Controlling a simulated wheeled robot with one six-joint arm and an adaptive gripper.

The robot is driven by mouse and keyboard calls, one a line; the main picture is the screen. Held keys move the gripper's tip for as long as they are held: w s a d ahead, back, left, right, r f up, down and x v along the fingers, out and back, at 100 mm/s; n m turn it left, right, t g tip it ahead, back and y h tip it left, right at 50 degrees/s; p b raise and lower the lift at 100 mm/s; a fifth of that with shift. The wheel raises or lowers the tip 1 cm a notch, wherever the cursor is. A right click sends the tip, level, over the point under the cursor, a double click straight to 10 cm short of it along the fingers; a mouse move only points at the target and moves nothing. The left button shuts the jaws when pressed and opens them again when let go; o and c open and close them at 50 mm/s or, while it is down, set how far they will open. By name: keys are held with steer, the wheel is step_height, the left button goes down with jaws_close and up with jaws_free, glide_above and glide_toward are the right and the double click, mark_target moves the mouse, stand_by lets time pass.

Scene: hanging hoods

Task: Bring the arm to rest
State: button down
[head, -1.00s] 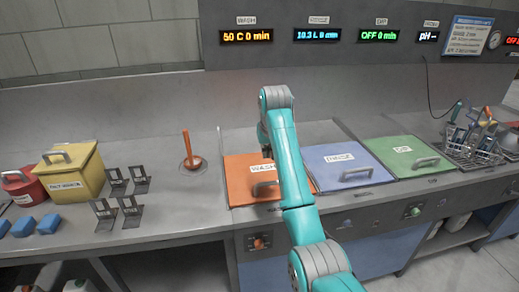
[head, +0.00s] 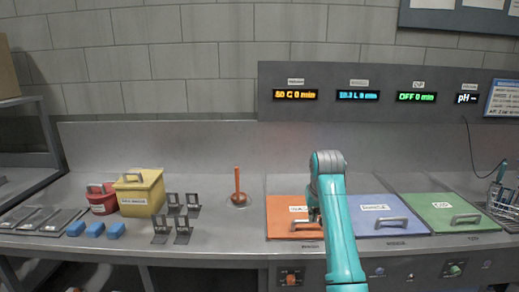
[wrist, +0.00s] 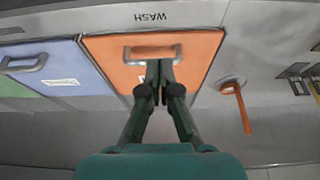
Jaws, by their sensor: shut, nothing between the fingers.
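My gripper (wrist: 159,82) shows in the wrist view with its two dark fingers together and nothing between them. It hangs in front of the orange WASH lid (wrist: 195,50), close to the lid's grey handle (wrist: 152,52). I cannot tell whether the fingertips touch the lid or handle. In the head view my teal arm (head: 340,225) reaches over the counter between the orange lid (head: 285,212) and the blue lid (head: 365,207). The fingers are mostly hidden there behind the arm. The orange lid lies closed.
A green lid (head: 440,205) and a wire basket (head: 503,200) are to the right. To the left stand an orange-handled plunger (head: 238,185), black stands (head: 183,228), a yellow box (head: 140,190), a red pot (head: 102,203) and blue blocks (head: 95,229). A display panel (head: 340,80) rises behind.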

steer(key=s+f+t, duration=0.1)
steer(key=s+f, duration=0.3)
steer(key=f, duration=0.8)
steer(key=s+f+t, duration=0.1)
steer(key=s+f, duration=0.4)
steer(key=f, duration=0.7)
steer(key=s+d+f+t, duration=0.1)
steer(key=s+f+t, duration=0.1)
steer(key=s+f, duration=0.65)
steer(key=s+f+t, duration=0.1)
steer(key=s+f, duration=0.4)
steer(key=s, duration=0.6)
steer(key=s+r+t, duration=0.1)
steer(key=s+r, duration=0.1)
steer(key=s, duration=0.9)
steer(key=s+r+t, duration=0.2)
steer(key=s, duration=1)
steer(key=s+r+t, duration=0.2)
steer(key=s+r, duration=1.4)
steer(key=r, duration=0.1)
steer(key=shift+s+d+r+t, duration=0.25)
steer(key=shift+s+t, duration=0.05)
